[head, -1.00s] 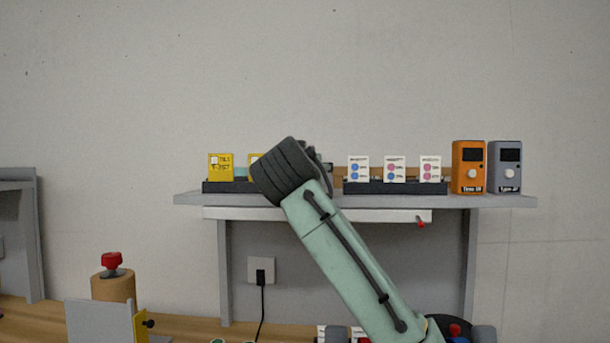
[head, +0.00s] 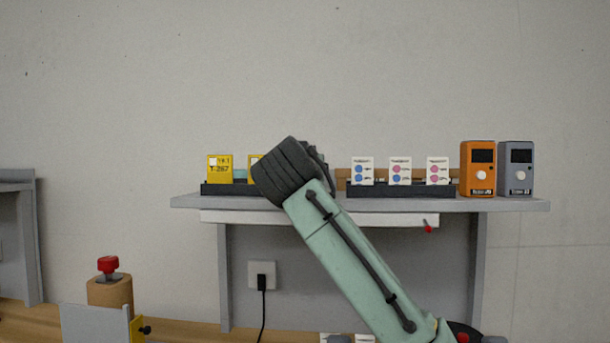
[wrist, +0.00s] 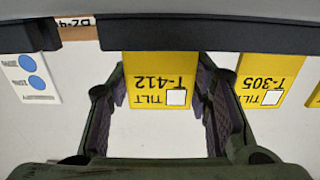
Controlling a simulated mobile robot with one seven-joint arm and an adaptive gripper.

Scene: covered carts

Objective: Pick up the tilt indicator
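A yellow tilt indicator marked T-412 (wrist: 160,72) stands upside down in the wrist view, its top end nearest me and its far end in a dark rack (wrist: 205,35). My gripper (wrist: 161,88) is open, with one finger on each side of this indicator. Whether the fingers touch its edges is hard to tell. A second yellow indicator, T-305 (wrist: 268,80), is just right of the right finger. In the head view, a yellow indicator, T-267 (head: 219,169), stands at the left end of the shelf; my wrist hides my fingers and most of the other yellow ones.
The shelf (head: 360,203) also bears several white cards (head: 400,170) in a dark rack, an orange box (head: 477,168) and a grey box (head: 516,168). A white card (wrist: 28,78) is close to the left finger. Plain wall is behind.

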